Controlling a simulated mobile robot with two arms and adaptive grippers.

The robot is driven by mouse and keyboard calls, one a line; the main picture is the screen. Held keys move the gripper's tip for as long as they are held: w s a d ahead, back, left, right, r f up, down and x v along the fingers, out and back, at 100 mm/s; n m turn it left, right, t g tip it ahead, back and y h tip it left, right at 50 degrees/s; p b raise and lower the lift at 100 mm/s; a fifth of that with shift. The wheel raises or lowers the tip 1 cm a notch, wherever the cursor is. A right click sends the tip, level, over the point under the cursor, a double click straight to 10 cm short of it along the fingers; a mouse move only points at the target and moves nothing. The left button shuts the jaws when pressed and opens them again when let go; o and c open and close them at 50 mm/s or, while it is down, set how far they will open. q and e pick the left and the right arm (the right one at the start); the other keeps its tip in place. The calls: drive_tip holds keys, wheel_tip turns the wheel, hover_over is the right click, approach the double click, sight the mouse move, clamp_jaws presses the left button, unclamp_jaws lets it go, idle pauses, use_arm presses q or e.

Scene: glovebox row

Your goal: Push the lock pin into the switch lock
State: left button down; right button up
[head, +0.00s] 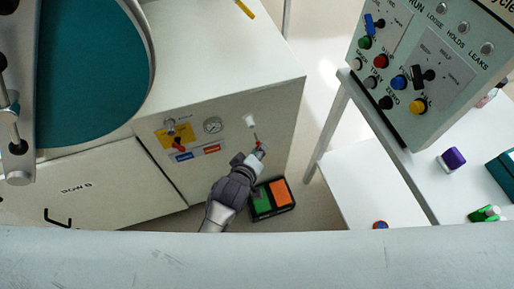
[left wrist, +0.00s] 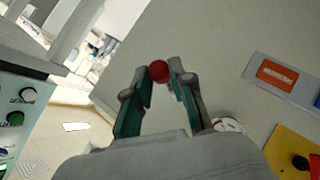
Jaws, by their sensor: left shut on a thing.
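My left gripper (head: 257,152) is in front of the cabinet's front panel, to the right of its gauge. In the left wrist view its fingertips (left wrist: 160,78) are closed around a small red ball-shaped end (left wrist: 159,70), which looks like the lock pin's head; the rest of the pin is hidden. A white fitting with a thin reddish stem (head: 249,121) shows just above the gripper. The yellow switch plate (head: 184,135), with a red handle, is to the gripper's left, apart from it. A dark knob (left wrist: 300,162) shows on this plate in the left wrist view. My right gripper is not in view.
A round gauge (head: 213,125) and blue and orange labels (head: 212,149) are on the panel. A green and orange pedal box (head: 281,193) is on the floor below.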

use_arm(q)
drive_tip(key=shift+s+d+p, duration=0.3)
drive_tip(key=shift+s, duration=0.65)
drive_tip(key=shift+s+d+p, duration=0.25)
drive_tip(key=shift+s+d, duration=0.05)
drive_tip(key=shift+s, duration=0.65)
